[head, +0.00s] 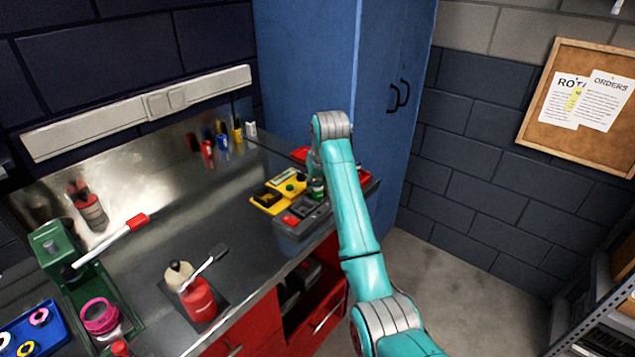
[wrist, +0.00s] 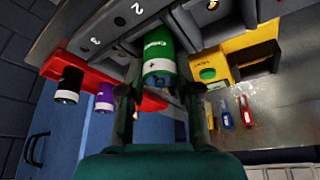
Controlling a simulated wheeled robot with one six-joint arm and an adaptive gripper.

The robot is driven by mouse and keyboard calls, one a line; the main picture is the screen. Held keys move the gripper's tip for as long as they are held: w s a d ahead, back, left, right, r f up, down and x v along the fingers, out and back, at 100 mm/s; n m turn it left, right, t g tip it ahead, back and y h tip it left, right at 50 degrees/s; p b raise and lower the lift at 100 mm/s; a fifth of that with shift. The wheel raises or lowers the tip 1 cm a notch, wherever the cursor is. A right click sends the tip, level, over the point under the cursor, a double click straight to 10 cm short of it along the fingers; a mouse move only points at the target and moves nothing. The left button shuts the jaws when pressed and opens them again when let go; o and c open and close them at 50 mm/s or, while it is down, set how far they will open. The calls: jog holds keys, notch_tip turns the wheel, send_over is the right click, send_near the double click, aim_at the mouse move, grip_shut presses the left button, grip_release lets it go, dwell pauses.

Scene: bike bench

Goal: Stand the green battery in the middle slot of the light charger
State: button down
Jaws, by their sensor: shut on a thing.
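My gripper (wrist: 160,98) is shut on the green battery (wrist: 158,52), one finger on each side of it. In the head view the green battery (head: 318,187) shows just under my gripper, over the grey charger (head: 311,224). In the wrist view the grey charger (wrist: 108,50) has slots marked with numbers, and the battery is in front of the middle one, by the 2. I cannot tell whether its end is inside that slot. A red item (head: 291,220) shows at the charger's near-left end.
A yellow charger (head: 262,207) with a green round item in it stands beside the grey one. A red tray (wrist: 150,103) with a black battery (wrist: 69,82) and a purple battery (wrist: 104,97) lies on the other side. A red bottle (head: 199,300) stands on the bench's front part.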

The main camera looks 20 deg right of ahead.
jog(key=shift+f, duration=0.25)
jog(key=c, duration=1.1)
grip_release()
jog(key=shift+r, duration=0.1)
